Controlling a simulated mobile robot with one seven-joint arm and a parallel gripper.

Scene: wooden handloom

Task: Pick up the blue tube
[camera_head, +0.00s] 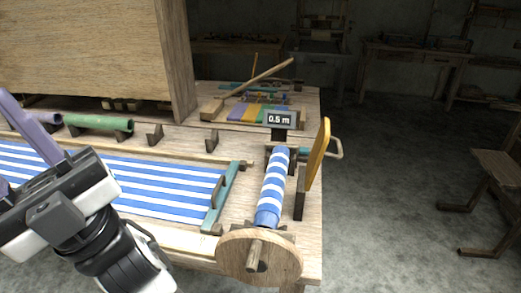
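I see no plain blue tube for certain. A green tube (98,124) lies across supports on the wooden loom frame at the left. A blue-and-white striped cloth roll (272,188) lies at the loom's right end. My gripper (14,150) is at the lower left, in front of the tubes and over the striped cloth. Its lavender finger-like parts run out of the left edge, so its tips and anything between them are hidden.
Flat striped cloth (150,185) is stretched across the loom. Empty wooden supports (211,140) stand right of the green tube. A wooden wheel (258,258), an orange paddle (319,155) and a "0.5 m" sign (279,119) are at the right. The floor beyond is open up to a chair (490,185).

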